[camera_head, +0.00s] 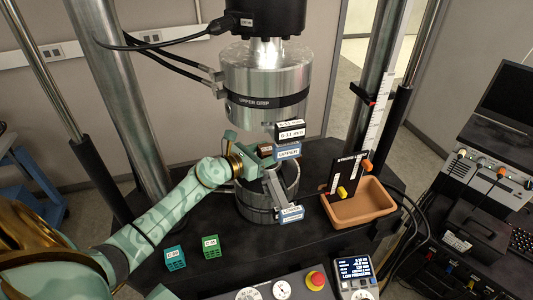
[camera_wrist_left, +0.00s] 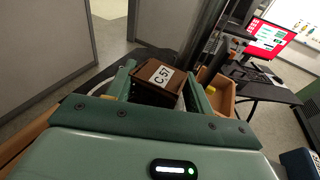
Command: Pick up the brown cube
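The brown cube (camera_wrist_left: 156,79) has a white label reading C-57 and lies between the fingers of my left gripper (camera_wrist_left: 160,88) in the left wrist view. It appears turned a little against the fingers, with a narrow gap at the right finger. In the head view only a small part of the brown cube (camera_head: 265,149) shows at my left gripper (camera_head: 257,155), above the lower grip (camera_head: 258,208). My left gripper is open around the cube. What lies under the cube is hidden.
The upper grip (camera_head: 265,75) hangs close above. A terracotta tray (camera_head: 368,211) with a black slotted plate (camera_head: 349,172) is to the right. A red button (camera_head: 316,280) sits at the front edge.

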